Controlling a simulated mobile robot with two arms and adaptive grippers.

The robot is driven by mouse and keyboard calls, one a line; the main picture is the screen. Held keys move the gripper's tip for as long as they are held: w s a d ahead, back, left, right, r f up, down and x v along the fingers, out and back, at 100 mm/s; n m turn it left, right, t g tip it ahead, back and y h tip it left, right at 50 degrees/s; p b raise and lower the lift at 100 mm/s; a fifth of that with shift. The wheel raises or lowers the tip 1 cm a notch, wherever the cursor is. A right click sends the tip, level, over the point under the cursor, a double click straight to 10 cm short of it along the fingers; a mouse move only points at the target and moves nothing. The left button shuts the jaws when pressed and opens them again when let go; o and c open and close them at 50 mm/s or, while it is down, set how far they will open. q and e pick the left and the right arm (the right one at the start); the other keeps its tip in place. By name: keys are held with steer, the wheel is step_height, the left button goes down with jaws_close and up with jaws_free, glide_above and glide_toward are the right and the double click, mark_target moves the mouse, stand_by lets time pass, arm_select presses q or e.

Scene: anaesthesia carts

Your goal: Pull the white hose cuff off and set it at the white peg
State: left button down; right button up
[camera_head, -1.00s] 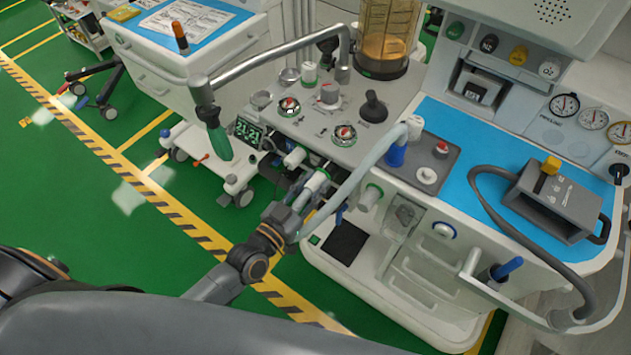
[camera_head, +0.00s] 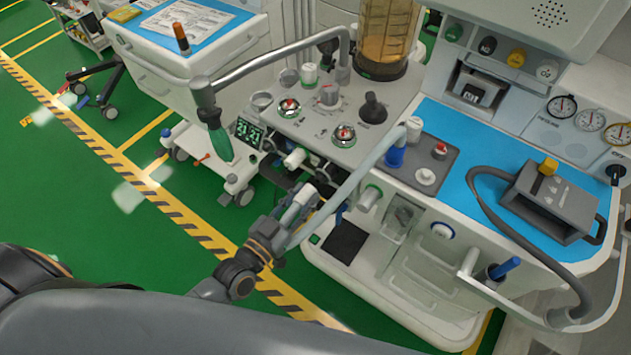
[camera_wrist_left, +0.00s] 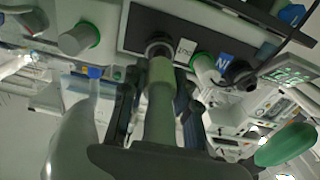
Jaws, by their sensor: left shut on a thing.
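My left gripper (camera_head: 300,205) is shut on the white hose cuff (camera_head: 306,194) in front of the machine's lower front. In the left wrist view the cuff (camera_wrist_left: 158,88) stands between the fingers, with a dark round port (camera_wrist_left: 158,46) close beyond its far end; I cannot tell whether they touch. The pale hose (camera_head: 345,188) rises from the gripper to an upper end by the blue peg (camera_head: 395,156). The white peg (camera_head: 426,177) stands on a dark plate on the blue worktop, right of the blue peg. My right gripper is not in view.
A red-topped peg (camera_head: 440,150) shares the dark plate (camera_head: 418,162). A grey box (camera_head: 550,203) with a dark hose lies on the worktop's right. A jointed pipe with a green bag (camera_head: 219,143) hangs to the left. Green floor (camera_head: 120,240) is open at left.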

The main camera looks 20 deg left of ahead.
arm_select(q)
steer(key=shift+v, duration=1)
step_height(320, 180, up, 15)
steer(key=n+t+y, duration=0.1)
steer(key=n+y, duration=0.3)
steer(key=y, duration=0.2)
glide_above(299, 195)
steer(key=s+a, duration=0.4)
steer(key=s, duration=0.2)
steer(key=shift+a, duration=0.15)
